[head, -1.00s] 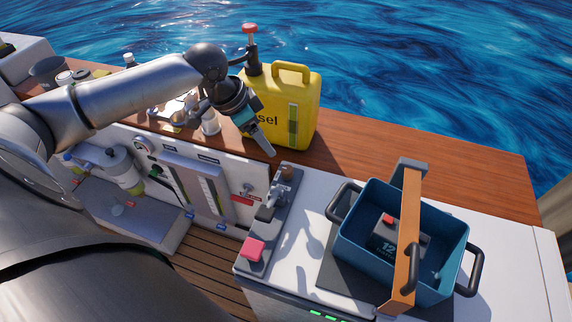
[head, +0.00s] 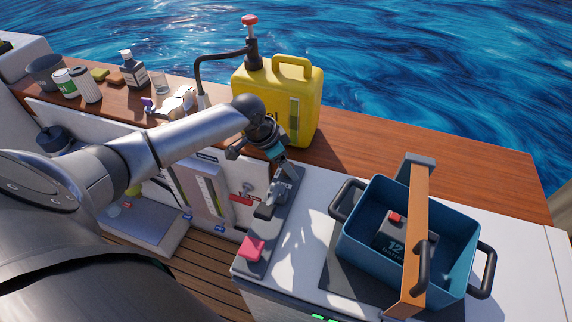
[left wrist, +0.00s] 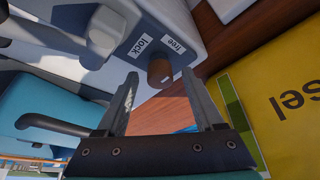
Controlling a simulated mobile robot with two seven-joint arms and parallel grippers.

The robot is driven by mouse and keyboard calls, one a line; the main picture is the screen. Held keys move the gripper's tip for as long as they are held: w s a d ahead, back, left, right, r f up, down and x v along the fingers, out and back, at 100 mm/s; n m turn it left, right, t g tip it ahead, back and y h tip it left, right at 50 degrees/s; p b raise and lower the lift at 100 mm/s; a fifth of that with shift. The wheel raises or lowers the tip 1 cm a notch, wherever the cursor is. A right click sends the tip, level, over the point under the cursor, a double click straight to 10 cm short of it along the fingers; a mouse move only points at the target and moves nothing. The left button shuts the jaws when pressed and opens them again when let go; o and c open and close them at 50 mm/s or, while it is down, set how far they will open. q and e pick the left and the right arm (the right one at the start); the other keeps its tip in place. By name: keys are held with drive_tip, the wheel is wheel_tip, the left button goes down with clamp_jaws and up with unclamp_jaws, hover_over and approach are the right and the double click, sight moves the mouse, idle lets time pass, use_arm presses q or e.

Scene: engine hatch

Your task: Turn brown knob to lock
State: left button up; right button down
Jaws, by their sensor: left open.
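The brown knob (left wrist: 159,72) is a short round cylinder on a grey plate (left wrist: 150,22) in the left wrist view. White labels reading "lock" (left wrist: 141,46) and "free" (left wrist: 175,46) sit beside it. I cannot tell which label the knob is set to. My left gripper (head: 286,172) is open, with one finger to each side of the knob in the left wrist view. A gap shows between the fingers and the knob; its depth is unclear. In the head view the gripper largely hides the knob. My right gripper is not in view.
A yellow jerrycan (head: 310,95) stands close behind the left gripper. A pink button (head: 251,248) is on the near end of the grey strip. A blue crate (head: 358,248) with an orange-brown handle stands to the right. White counter lies between.

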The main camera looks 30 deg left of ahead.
use_arm(q)
clamp_jaws()
idle(0.6)
